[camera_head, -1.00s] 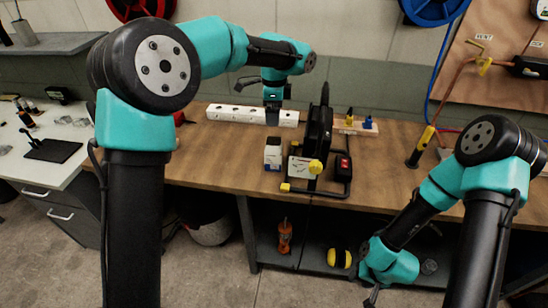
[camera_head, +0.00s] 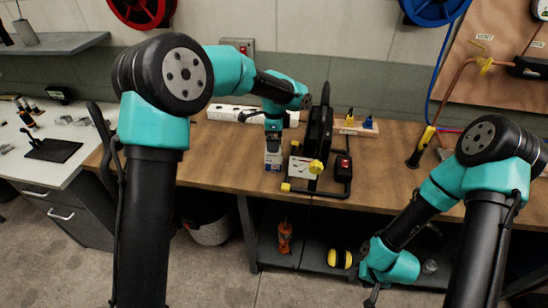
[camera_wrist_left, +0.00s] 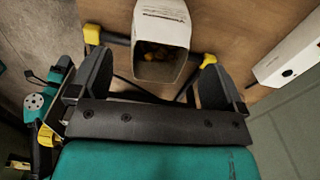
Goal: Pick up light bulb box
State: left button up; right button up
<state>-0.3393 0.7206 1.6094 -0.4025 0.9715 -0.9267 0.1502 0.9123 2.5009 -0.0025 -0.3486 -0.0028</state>
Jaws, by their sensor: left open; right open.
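The light bulb box (camera_head: 273,161), small and white with a dark blue part, stands upright on the wooden workbench, just left of the cable reel. My left gripper (camera_head: 273,147) is open directly above it, its fingers pointing down and covering the box's upper part in the head view. In the left wrist view the white box (camera_wrist_left: 160,35) shows between and beyond the two spread fingers of my left gripper (camera_wrist_left: 155,80); I cannot tell whether they touch it. My right gripper (camera_head: 372,297) is open and low at the bench front, only partly seen and far from the box.
The black cable reel (camera_head: 318,140) with its yellow-tipped stand is close on the box's right. A white power strip (camera_head: 232,113) lies behind. Plugs on a wooden block (camera_head: 355,127) stand further right. The bench left of the box is clear.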

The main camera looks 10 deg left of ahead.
pick_arm(q)
jog(key=shift+s+a+f, duration=0.1)
jog(key=shift+f, duration=2.45)
jog(key=c, duration=1)
jog(key=shift+r, duration=0.15)
jog(key=s+r, duration=0.1)
jog(key=s, duration=0.4)
jog(key=s+d+r, duration=0.1)
jog(key=s+r, duration=0.1)
jog(key=s, duration=0.3)
jog(key=s+d+r, duration=0.1)
jog(key=s, duration=0.5)
jog(key=shift+d+r, duration=0.25)
jog(key=shift+r, duration=0.1)
jog(key=shift+w, duration=0.1)
